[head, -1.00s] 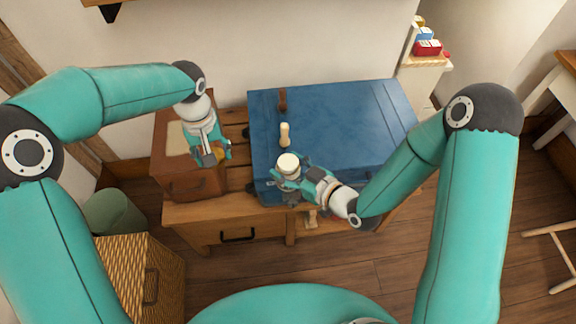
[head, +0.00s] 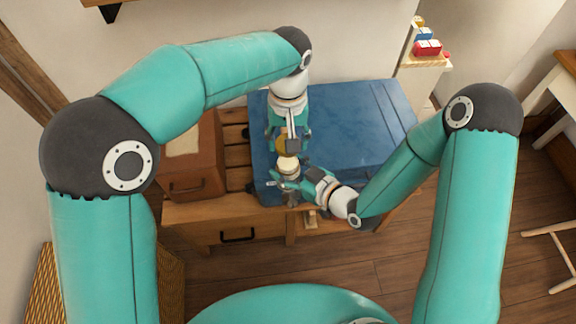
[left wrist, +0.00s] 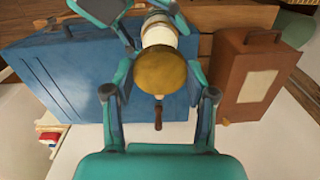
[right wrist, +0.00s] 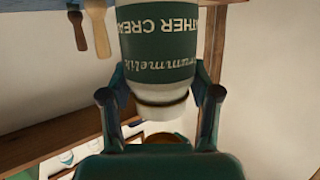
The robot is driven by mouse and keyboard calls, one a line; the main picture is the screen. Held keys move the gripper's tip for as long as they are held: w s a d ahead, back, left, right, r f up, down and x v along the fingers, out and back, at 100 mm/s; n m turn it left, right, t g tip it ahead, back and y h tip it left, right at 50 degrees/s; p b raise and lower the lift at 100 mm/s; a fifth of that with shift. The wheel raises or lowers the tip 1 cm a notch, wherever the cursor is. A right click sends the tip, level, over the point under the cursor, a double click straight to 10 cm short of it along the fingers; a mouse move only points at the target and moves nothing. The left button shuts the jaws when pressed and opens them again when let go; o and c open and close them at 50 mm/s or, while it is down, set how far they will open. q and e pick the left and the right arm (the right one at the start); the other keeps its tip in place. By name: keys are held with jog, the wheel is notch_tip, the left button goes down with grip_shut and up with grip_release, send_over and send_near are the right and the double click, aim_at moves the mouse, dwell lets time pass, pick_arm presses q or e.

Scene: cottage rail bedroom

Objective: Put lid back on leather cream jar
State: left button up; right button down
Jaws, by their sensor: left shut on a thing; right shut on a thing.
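The leather cream jar (head: 288,168) is cream-coloured, and its green label shows inverted in the right wrist view (right wrist: 165,45). My right gripper (head: 287,182) is shut on the jar above the blue trunk's front edge. The lid (left wrist: 160,72) is a round golden-yellow disc. My left gripper (head: 288,142) is shut on it, and it shows partly behind the fingers in the head view (head: 282,144). The lid is right by the jar's top. In the left wrist view it overlaps the jar (left wrist: 159,32); I cannot tell whether they touch.
The blue trunk (head: 345,125) lies on a wooden bench (head: 200,218) beside a brown case (head: 195,165). Shelves with small boxes (head: 427,47) stand at the back right. The trunk's right side is clear.

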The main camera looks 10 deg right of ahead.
aim_at(288, 162)
pick_arm(q)
jog(key=shift+f, duration=2)
jog(key=shift+f, duration=0.85)
jog(key=shift+f, duration=0.55)
